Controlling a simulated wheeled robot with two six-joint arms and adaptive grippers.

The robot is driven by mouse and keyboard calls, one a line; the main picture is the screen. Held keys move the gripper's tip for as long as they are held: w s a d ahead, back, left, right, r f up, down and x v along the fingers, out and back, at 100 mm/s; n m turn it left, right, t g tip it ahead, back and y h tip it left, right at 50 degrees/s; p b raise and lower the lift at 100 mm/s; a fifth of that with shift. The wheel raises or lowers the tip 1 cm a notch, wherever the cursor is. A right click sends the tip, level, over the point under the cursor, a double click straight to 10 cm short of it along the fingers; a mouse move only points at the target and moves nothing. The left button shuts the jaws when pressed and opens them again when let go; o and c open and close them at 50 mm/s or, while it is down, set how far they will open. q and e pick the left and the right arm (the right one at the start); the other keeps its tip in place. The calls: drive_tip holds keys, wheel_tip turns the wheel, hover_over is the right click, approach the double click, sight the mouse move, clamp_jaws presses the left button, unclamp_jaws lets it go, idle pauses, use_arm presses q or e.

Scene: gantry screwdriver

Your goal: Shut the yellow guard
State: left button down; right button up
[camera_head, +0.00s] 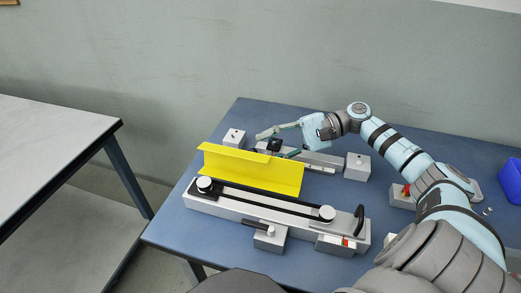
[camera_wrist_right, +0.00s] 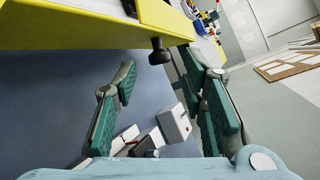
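The yellow guard (camera_head: 255,172) stands raised like an upright L-shaped panel along the back of a belt unit in the head view. The belt and its round pulleys are uncovered in front of it. In the right wrist view the guard (camera_wrist_right: 75,28) crosses the top, with a dark knob (camera_wrist_right: 158,52) below its edge. My right gripper (camera_head: 272,144) is behind the guard's upper edge, its fingers spread. In the right wrist view the open gripper (camera_wrist_right: 155,78) has the knob near and between its fingertips, with nothing clamped. My left gripper is out of view.
The belt unit's grey base (camera_head: 220,206) has a black handle (camera_head: 358,222) at its right end. A grey rail with end blocks (camera_head: 357,166) lies behind the guard. A blue bin (camera_head: 511,180) sits at the right edge. Another table (camera_head: 50,150) stands left, across a gap.

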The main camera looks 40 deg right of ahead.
sight(251, 165)
drive_tip(key=shift+x, duration=1.2)
drive_tip(key=shift+c, duration=0.6)
clamp_jaws()
